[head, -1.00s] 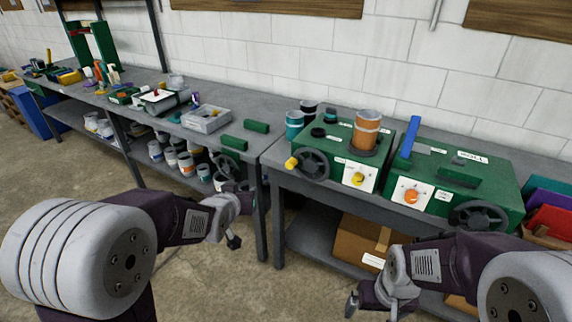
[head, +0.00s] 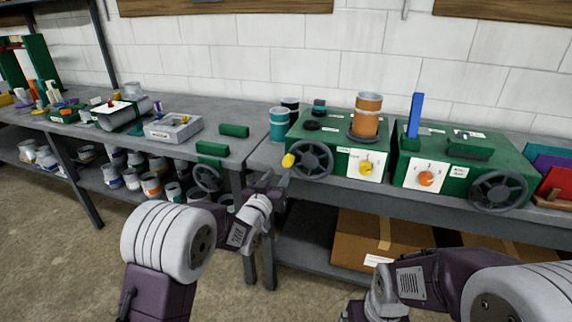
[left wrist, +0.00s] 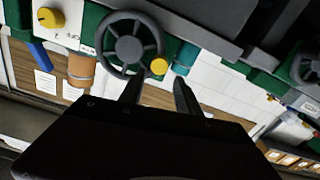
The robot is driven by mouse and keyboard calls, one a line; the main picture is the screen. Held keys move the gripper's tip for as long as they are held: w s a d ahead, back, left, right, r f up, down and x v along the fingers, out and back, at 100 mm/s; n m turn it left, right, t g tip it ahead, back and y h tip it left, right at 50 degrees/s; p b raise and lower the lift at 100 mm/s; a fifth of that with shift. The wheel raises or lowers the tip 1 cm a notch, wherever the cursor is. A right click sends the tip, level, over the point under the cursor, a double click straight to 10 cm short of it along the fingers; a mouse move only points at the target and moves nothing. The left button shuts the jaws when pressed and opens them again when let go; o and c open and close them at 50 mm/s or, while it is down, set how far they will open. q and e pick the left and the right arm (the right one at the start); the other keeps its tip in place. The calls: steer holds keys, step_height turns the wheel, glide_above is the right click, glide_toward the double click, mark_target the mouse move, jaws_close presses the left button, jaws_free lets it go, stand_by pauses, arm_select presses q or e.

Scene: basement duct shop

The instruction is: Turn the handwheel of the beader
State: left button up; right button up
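A green machine (head: 322,143) on the right bench carries a dark spoked handwheel (head: 312,159) with a yellow knob (head: 288,160) at its left rim. The machine labels are too small to read, so I cannot tell which is the beader. My left gripper (head: 272,184) is below and left of this wheel, near the bench edge. In the left wrist view, which is upside down, my left fingers (left wrist: 158,92) are apart and empty, pointing at the wheel (left wrist: 130,42) and knob (left wrist: 159,66). My right gripper (head: 352,312) is low at the bottom edge, fingertips mostly cut off.
A second green machine (head: 450,168) with a handwheel (head: 498,191) stands to the right. Another handwheel (head: 208,178) hangs at the left bench. Orange and teal cylinders (head: 279,124) stand on and beside the first machine. A cardboard box (head: 370,240) sits on the shelf below.

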mark_target(286, 163)
arm_select(q)
steer(key=p+x, duration=0.2)
steer(key=x, duration=0.1)
steer(key=shift+w+d+r+p, duration=0.2)
steer(key=shift+r+p, duration=0.2)
steer(key=x, duration=0.2)
steer(key=f+x, duration=0.1)
steer(key=x, duration=0.1)
steer(key=shift+a+b, duration=0.1)
steer(key=shift+b, duration=0.2)
steer(key=shift+w, duration=0.4)
jaws_close()
